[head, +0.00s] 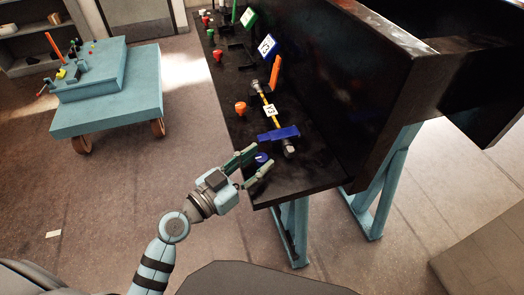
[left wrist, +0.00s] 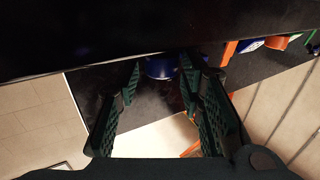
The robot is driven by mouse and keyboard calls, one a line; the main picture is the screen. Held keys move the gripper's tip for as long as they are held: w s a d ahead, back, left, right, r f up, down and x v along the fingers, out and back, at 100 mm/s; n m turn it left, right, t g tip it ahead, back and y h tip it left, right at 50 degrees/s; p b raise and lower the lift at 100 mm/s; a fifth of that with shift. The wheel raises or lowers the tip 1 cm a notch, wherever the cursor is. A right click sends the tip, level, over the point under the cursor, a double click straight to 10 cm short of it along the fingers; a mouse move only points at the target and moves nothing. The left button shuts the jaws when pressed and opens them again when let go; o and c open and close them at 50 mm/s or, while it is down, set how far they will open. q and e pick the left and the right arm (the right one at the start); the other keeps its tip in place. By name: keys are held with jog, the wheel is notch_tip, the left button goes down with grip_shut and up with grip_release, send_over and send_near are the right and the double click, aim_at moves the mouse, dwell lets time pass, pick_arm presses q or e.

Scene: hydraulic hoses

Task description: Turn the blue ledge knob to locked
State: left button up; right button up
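The blue ledge knob (head: 261,158) sits on the black ledge (head: 305,178) near its front corner. It has a small pale mark on top in the head view. My left gripper (head: 258,163) reaches in from the left with one green finger on each side of the knob. In the left wrist view the knob (left wrist: 160,67) shows between the fingertips of my left gripper (left wrist: 160,75). A gap shows at the left finger, and the right finger partly hides the knob, so contact there cannot be told. My right gripper is out of view.
A blue clamp-like block (head: 278,134) with a metal fitting stands just behind the knob. A dark wall rises right of the ledge. A teal cart (head: 110,105) stands left.

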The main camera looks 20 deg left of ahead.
pick_arm(q)
jog(key=shift+x, duration=1)
jog(key=shift+c, duration=0.6)
